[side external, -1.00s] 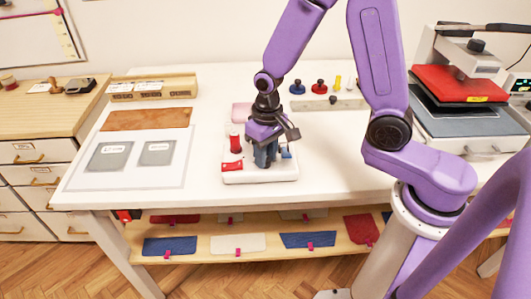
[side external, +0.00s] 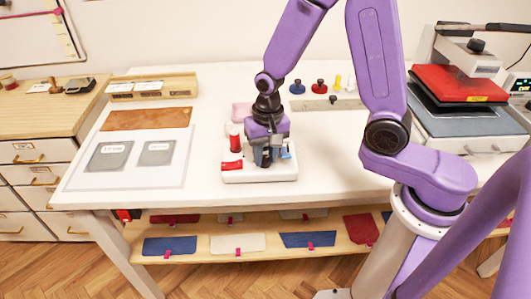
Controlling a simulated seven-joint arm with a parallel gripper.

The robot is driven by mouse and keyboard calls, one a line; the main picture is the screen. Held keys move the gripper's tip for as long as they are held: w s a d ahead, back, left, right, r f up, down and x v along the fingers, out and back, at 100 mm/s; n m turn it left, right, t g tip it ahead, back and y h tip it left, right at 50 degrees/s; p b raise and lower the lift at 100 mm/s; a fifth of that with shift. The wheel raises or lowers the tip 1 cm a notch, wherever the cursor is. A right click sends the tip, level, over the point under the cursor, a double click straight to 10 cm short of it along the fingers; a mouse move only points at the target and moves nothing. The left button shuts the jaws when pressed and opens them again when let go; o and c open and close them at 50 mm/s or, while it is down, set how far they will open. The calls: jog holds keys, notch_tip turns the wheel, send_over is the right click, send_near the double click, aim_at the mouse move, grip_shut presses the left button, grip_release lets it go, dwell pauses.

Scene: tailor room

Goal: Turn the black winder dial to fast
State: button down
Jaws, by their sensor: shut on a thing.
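The winder is a white base (side external: 236,176) on the table, with a red spool (side external: 235,140) and a red block-like part (side external: 232,165) on its left side and a small blue part (side external: 289,152) at its right. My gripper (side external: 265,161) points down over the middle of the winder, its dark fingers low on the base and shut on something. The black dial is hidden behind the fingers, so its setting cannot be read.
Blue (side external: 297,87) and red (side external: 319,87) knobbed pieces stand at the back of the table. A press with a red top (side external: 459,82) stands at the right. A mat with grey templates (side external: 110,156) lies at the left. The white table (side external: 340,160) is clear right of the winder.

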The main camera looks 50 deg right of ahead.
jog(key=c, duration=1.1)
grip_release()
